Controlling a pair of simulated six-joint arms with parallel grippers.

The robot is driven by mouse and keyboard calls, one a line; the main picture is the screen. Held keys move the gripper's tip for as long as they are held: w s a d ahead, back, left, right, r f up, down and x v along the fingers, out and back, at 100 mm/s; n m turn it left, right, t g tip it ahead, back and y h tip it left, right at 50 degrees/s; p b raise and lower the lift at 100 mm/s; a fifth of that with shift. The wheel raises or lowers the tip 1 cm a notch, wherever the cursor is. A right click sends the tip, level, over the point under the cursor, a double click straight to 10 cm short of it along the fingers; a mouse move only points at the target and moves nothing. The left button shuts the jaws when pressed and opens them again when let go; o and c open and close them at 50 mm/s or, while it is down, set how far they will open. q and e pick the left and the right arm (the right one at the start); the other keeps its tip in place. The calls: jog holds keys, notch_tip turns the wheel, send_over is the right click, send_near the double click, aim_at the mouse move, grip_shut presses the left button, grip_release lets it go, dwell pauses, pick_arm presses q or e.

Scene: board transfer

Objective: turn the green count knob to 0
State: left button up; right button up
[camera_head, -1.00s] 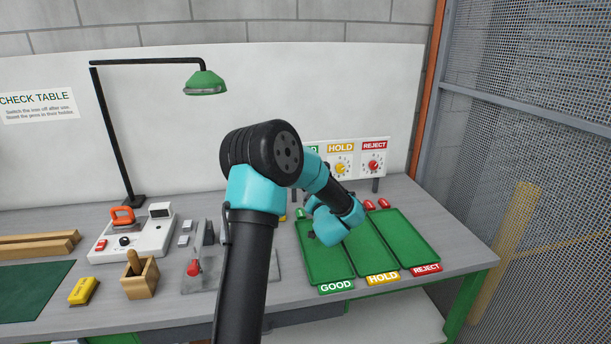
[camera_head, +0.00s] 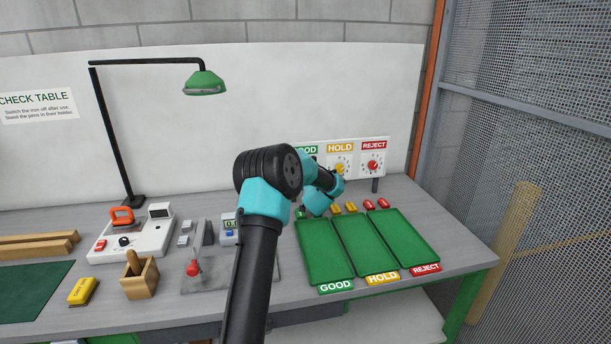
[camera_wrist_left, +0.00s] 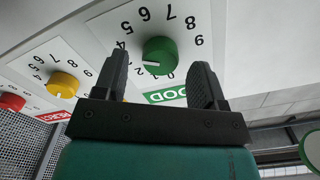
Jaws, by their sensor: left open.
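The green count knob (camera_wrist_left: 160,56) sits on the white GOOD dial plate in the left wrist view. Its white pointer line points toward the left of that picture; I cannot tell the exact digit. My left gripper (camera_wrist_left: 159,68) is open, with one dark finger on each side of the knob in the picture. I see no contact with it. In the head view my left arm covers the green knob; only part of the green GOOD label (camera_head: 308,150) shows. My right gripper is not in view.
The yellow HOLD knob (camera_head: 340,168) and red REJECT knob (camera_head: 372,166) are on the same panel. Below are green trays (camera_head: 325,252) with several small coloured pieces behind them. A lever tool (camera_head: 199,257) stands left of my arm.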

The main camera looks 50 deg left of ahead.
pick_arm(q)
jog(key=shift+w+a, duration=0.3)
jog(key=shift+a, duration=0.3)
jog(key=shift+c, duration=0.3)
jog(key=c, duration=0.9)
jog(key=shift+n, duration=0.4)
jog(key=n, duration=2.3)
